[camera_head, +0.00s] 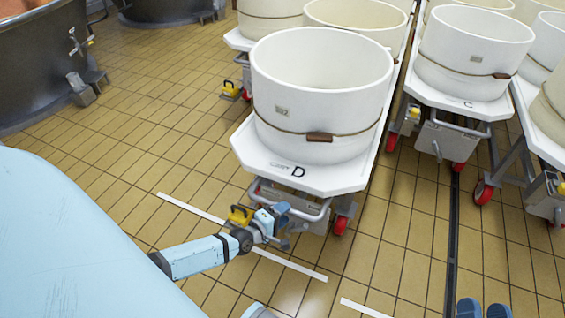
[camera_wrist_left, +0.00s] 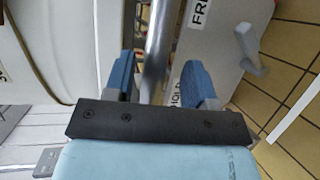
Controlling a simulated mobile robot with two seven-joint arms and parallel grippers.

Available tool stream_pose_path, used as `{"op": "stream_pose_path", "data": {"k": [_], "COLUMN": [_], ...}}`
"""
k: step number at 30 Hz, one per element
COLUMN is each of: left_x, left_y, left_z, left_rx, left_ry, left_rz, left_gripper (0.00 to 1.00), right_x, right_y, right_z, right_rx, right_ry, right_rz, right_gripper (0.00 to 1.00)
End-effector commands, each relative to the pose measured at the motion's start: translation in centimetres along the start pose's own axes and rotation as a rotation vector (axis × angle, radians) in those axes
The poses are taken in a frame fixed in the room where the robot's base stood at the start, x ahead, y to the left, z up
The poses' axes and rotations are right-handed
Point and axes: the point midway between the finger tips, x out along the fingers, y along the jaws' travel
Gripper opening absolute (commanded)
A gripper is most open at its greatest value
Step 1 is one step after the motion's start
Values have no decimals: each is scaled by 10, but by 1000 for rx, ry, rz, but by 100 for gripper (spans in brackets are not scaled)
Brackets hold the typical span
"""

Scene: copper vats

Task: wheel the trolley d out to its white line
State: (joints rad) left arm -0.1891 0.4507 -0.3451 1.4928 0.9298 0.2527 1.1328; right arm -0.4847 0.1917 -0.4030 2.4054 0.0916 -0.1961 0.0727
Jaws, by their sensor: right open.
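Trolley D (camera_head: 335,180) has a white deck marked "D" and carries a round white tub (camera_head: 320,100) with a strap. It has a grey tubular handle bar (camera_head: 318,212) at its near end and red wheels (camera_head: 340,225). My left gripper (camera_head: 278,222) is at this handle. In the left wrist view the bar (camera_wrist_left: 157,45) runs between its parted blue fingers (camera_wrist_left: 160,85), with a gap beside the right finger. A white line (camera_head: 290,264) lies on the floor in front of the trolley. My right gripper (camera_head: 483,311) is open and empty at the bottom edge.
Trolley C (camera_head: 480,107) stands to the right, with other tub trolleys behind and beside. Dark vats (camera_head: 40,70) stand at the left.

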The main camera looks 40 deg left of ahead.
Motion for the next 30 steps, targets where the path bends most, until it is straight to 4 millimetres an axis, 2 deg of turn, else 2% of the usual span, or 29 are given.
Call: {"op": "stream_pose_path", "data": {"k": [5,10,16,21,25,30], "left_x": [-6,-32,-79,-113,-129,-137], "left_y": [1,2,2,2,1,0], "left_z": [0,0,0,0,0,0], "left_rx": [0,1,3,1,0,1], "left_ry": [0,-1,-2,-1,-1,-1], "left_rz": [0,-3,-4,-3,-2,0], "left_gripper": [51,51,51,51,51,51], "right_x": [0,1,-8,-13,-16,-19], "right_y": [0,3,17,23,25,28], "right_z": [-2,-1,30,37,44,54], "right_rx": [-1,-15,-21,-29,-35,-38], "right_ry": [-2,-38,-173,-228,-264,-294], "right_rz": [0,12,69,90,99,106], "right_gripper": [43,43,43,43,43,43]}}
